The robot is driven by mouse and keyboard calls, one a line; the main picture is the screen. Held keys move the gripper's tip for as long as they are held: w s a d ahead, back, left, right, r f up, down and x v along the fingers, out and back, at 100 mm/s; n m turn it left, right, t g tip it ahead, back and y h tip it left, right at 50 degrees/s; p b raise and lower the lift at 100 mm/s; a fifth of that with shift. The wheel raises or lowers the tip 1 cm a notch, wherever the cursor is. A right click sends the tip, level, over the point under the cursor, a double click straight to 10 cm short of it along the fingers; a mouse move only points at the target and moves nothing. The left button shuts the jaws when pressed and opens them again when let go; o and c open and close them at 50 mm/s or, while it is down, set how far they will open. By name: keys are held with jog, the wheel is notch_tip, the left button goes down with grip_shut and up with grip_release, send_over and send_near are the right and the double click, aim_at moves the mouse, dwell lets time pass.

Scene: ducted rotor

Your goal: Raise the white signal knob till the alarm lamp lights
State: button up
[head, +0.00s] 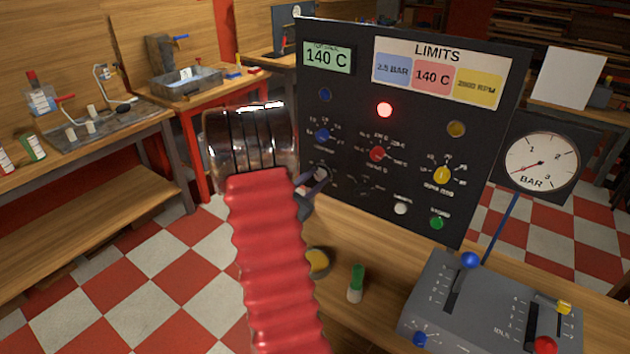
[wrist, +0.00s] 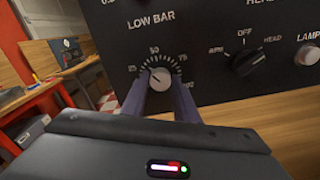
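The white signal knob (wrist: 158,78) sits low on the black panel, under the label LOW BAR, with a dial marked up to 100. A dark mark shows on its face; its exact reading is unclear. My gripper (wrist: 160,88) has one finger on each side of the knob and looks shut on it. In the head view my gripper (head: 309,185) reaches the knob (head: 321,172) from the left, partly behind my arm. On the panel (head: 340,110) the red lamp (head: 385,109) glows brightly. The blue lamp (head: 325,95) and yellow lamp (head: 456,129) are dark.
Blue (head: 322,134), red (head: 377,154) and yellow (head: 442,174) knobs sit above. A black selector (wrist: 248,62) is right of the held knob. A pressure gauge (head: 541,162) and grey lever box (head: 490,310) stand right. A green-capped item (head: 356,283) stands on the bench.

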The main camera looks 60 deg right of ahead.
jog(key=o, duration=0.4)
jog(key=a, duration=0.4)
jog(key=w+a, duration=0.1)
jog(key=a, duration=0.4)
jog(key=w+a, duration=0.1)
jog(key=a, duration=0.3)
jog(key=shift+w+a, duration=0.1)
jog(key=shift+a, duration=0.25)
